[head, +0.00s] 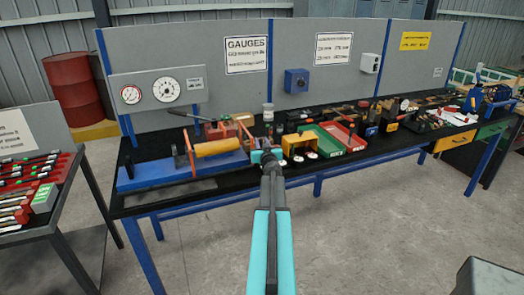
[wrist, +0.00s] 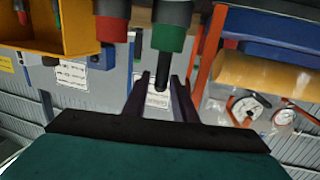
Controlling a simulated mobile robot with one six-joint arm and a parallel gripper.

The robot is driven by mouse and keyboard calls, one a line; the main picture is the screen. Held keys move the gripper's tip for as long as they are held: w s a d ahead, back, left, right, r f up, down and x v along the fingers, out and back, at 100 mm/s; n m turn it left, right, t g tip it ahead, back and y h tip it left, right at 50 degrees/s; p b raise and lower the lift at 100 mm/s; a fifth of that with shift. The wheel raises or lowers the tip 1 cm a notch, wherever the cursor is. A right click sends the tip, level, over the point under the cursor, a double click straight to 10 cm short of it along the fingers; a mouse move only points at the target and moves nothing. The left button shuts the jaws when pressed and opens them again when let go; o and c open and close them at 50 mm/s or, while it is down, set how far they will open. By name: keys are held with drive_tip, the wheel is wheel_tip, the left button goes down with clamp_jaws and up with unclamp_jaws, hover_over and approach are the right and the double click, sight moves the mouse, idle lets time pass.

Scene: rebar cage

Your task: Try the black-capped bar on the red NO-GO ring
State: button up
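My gripper (head: 266,153) is over the front edge of the workbench, beside the yellow bin. In the wrist view its two dark fingers (wrist: 163,80) stand apart, one on each side of a black stem (wrist: 162,76) that ends a green cylinder (wrist: 174,38). A small gap seems to show on each side of the stem, and contact is not clear. A red cylinder (wrist: 112,29) with a dark upper part is left of the green one. I cannot tell which piece is the NO-GO ring. The black-capped bar is not clearly identifiable.
A yellow bin (head: 299,138) is just right of my gripper, with a red-edged tray (head: 344,136) beyond. An orange roller (head: 219,147) on a blue base (head: 140,179) lies left. A cart (head: 50,240) with several bars stands far left.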

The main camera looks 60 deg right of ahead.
drive_tip(key=shift+w+d, duration=0.4)
drive_tip(key=shift+d, duration=0.05)
idle(0.3)
clamp_jaws()
